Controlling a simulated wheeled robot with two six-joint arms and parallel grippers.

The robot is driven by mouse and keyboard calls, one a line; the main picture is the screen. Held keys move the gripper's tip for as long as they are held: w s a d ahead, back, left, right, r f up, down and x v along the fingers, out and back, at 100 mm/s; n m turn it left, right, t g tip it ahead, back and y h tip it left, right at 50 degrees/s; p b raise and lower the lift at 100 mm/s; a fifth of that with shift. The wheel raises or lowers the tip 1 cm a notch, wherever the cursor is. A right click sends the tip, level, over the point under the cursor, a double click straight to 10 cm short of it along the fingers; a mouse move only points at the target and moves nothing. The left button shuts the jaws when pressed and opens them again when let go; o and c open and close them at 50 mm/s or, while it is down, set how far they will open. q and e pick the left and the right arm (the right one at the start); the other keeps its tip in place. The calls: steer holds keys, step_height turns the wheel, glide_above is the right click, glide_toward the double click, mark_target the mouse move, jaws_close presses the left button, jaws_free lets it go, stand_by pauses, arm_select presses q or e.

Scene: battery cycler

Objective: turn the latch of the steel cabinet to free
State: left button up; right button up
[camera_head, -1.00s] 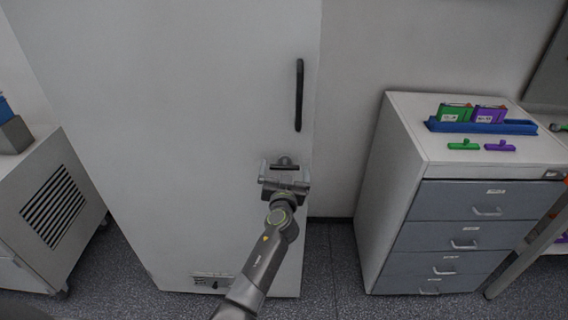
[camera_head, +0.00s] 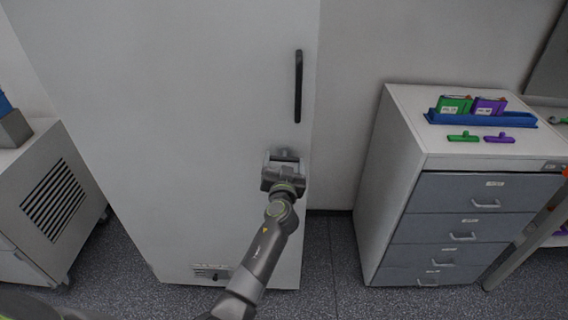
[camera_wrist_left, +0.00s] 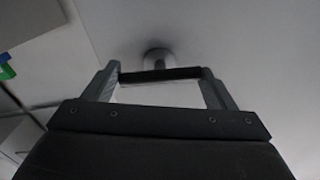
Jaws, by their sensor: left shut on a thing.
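The tall white steel cabinet (camera_head: 190,120) stands at the centre-left with its door closed. Its latch (camera_head: 284,154) is near the door's right edge, below a black vertical handle (camera_head: 298,86). My left gripper (camera_head: 285,163) is at the latch, hiding most of it in the head view. In the left wrist view, the gripper (camera_wrist_left: 160,78) has a finger at each end of the latch's dark bar (camera_wrist_left: 160,75), which lies crosswise between them. The latch's round base (camera_wrist_left: 158,57) shows behind the bar on the door. My right gripper is not in view.
A drawer unit (camera_head: 400,150) stands to the right, with a blue tray (camera_head: 515,121) and green and purple items on top. A grey vented cabinet (camera_head: 22,165) stands at the left. Floor (camera_head: 335,260) is clear between the steel cabinet and the drawers.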

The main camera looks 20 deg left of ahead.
arm_select(q)
steer(key=shift+m, duration=8.6)
steer(key=shift+c, duration=0.2)
steer(key=o, duration=1)
steer(key=shift+c, duration=0.2)
